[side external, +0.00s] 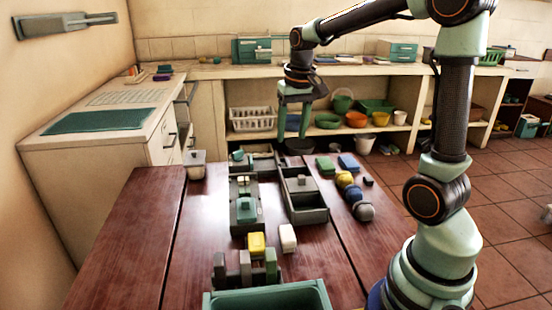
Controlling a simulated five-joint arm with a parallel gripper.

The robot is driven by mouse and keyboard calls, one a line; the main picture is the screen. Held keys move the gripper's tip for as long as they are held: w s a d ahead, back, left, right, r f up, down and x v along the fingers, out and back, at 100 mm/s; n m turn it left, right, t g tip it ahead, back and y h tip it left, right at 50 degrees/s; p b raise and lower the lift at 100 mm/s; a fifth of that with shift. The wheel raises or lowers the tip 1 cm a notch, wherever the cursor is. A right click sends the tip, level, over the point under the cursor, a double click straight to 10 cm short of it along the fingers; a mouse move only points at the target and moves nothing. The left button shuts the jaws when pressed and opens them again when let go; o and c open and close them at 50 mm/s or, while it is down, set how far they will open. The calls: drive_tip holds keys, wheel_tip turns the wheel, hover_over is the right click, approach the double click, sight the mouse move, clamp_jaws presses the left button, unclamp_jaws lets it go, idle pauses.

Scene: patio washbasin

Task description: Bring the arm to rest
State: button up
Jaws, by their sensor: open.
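My gripper (291,134) hangs pointing down from my arm, above the far part of the dark red wooden table (145,235). Its two green fingers are apart. A bluish patch shows between them, and I cannot tell whether it is part of the gripper or something behind it. The gripper appears clear of the grey trays (306,216) below it. My arm rises from its base at the right and bends across the top of the picture to the left.
A lidded container (195,165) stands at the table's far left. A yellow block (256,244), a white block (288,239) and a green bin (268,298) are nearer. Several balls (364,211) line the right. A counter (95,143) and shelves stand behind. The table's left side is clear.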

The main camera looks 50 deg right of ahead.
drive_tip(key=s+a+n+t, duration=0.2)
drive_tip(key=s+a+n, duration=0.1)
drive_tip(key=a, duration=0.4)
drive_tip(key=s+a+r+n+t, duration=0.1)
drive_tip(key=s+a+n+t, duration=0.1)
drive_tip(key=s+a, duration=0.4)
drive_tip(key=shift+a+r+n+y, duration=0.3)
drive_tip(key=shift+a+n, duration=0.1)
drive_tip(key=shift+n, duration=0.2)
